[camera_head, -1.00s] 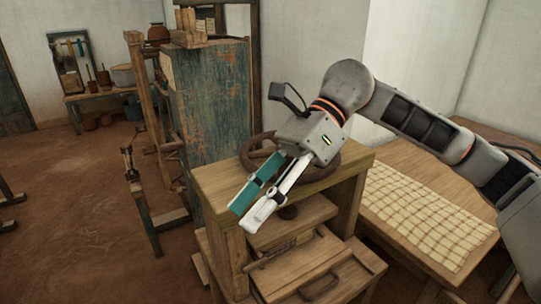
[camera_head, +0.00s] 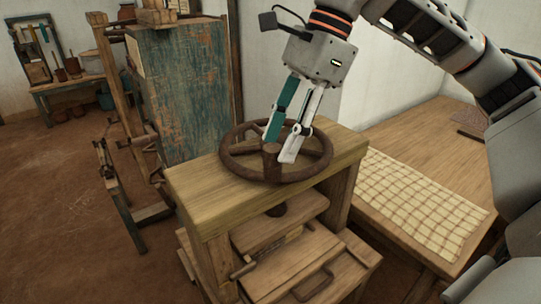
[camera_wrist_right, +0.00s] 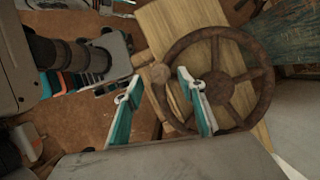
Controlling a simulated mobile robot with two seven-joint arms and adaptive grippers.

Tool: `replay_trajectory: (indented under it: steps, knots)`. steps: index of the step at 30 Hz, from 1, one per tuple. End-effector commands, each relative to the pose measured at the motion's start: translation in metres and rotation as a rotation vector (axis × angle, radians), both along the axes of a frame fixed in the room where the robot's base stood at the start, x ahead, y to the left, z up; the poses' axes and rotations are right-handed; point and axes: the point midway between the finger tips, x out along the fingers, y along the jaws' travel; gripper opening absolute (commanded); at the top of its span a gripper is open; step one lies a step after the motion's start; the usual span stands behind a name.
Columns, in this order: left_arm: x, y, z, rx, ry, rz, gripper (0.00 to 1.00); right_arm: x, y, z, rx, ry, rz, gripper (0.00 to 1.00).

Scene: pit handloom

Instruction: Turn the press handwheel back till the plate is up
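The brown handwheel (camera_head: 232,168) lies flat on top of the wooden press (camera_head: 205,205); it also shows in the right wrist view (camera_wrist_right: 263,97). My right gripper (camera_head: 278,150) points down over the wheel, fingertips at its near-middle part. In the right wrist view my right gripper (camera_wrist_right: 159,75) has its fingers well apart. A round brown knob (camera_wrist_right: 160,73) at the wheel's rim shows between the fingertips; I cannot tell whether they touch it. Under the press top a short dark screw (camera_head: 277,210) meets a wooden plate (camera_head: 270,229). My left gripper is not in view.
A drawer-like wooden board with a handle (camera_head: 312,284) sits low in the press. A table with a checked cloth (camera_head: 415,205) stands at the right. A worn blue cabinet (camera_head: 185,90) stands behind. Bare floor (camera_head: 60,210) lies at the left.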

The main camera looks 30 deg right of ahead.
Motion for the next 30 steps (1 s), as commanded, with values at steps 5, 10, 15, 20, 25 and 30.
replay_trajectory:
  steps: [5,10,15,20,25,30]
  knots:
    - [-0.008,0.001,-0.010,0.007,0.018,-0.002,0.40,0.001,0.010,-0.026,-0.001,0.004,0.002,0.40]
    - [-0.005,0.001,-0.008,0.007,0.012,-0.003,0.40,0.002,0.016,-0.038,0.000,0.003,0.001,0.40]
    - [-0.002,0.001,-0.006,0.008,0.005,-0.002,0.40,0.002,0.017,-0.040,0.001,0.002,0.001,0.40]
    - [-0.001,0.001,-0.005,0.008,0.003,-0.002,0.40,0.002,0.017,-0.039,0.001,0.001,0.000,0.37]
    - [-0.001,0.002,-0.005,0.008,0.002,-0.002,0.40,0.002,0.017,-0.039,0.001,0.002,0.001,0.00]
    - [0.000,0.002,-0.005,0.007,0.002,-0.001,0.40,0.002,0.017,-0.039,0.001,0.001,0.002,0.00]
